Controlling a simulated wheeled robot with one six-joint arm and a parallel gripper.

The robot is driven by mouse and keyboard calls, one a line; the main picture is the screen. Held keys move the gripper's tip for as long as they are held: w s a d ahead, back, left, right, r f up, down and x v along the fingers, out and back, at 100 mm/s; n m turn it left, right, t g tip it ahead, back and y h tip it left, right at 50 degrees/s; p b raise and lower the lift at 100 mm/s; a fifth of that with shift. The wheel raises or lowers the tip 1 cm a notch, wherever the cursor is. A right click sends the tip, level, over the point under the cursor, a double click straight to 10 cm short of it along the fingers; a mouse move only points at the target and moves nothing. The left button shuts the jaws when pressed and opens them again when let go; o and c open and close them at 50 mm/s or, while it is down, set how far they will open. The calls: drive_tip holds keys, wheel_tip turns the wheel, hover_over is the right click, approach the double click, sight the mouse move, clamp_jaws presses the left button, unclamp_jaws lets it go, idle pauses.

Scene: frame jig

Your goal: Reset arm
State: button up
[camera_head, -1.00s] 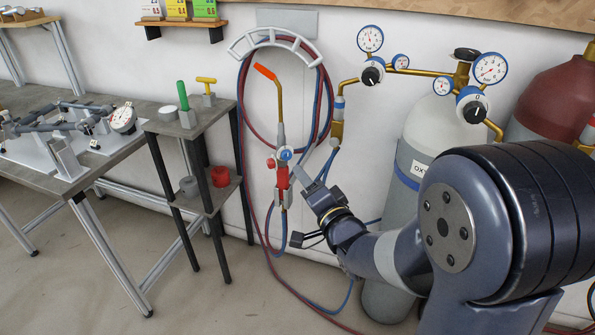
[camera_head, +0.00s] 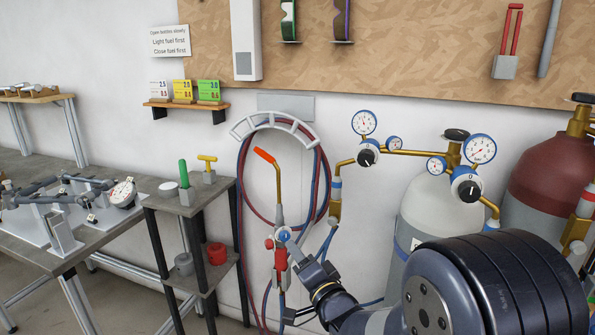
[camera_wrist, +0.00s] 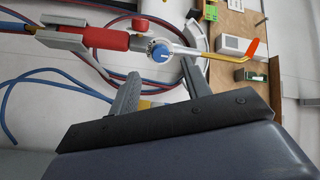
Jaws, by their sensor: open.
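A torch hangs upright by the wall, with a red body (camera_head: 281,262), a blue knob (camera_head: 285,235), a brass tube and an orange tip (camera_head: 264,155). My gripper (camera_head: 292,248) is just right of the torch's valve in the head view, partly hidden by my forearm. In the wrist view the torch lies across the top, with its red handle (camera_wrist: 95,37) and blue knob (camera_wrist: 160,53). My gripper's two fingers (camera_wrist: 160,82) stand apart there, with nothing held between them. The knob shows just beyond the fingertips; I cannot tell if they touch it.
Red and blue hoses loop over a white hanger (camera_head: 272,122). A grey cylinder (camera_head: 432,208) with gauges and a dark red cylinder (camera_head: 545,180) stand to the right. A small shelf stand (camera_head: 220,190) and a workbench (camera_head: 40,255) with a clamped frame are to the left.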

sight(286, 238)
drive_tip(key=x, duration=0.6)
drive_tip(key=shift+s, duration=0.15)
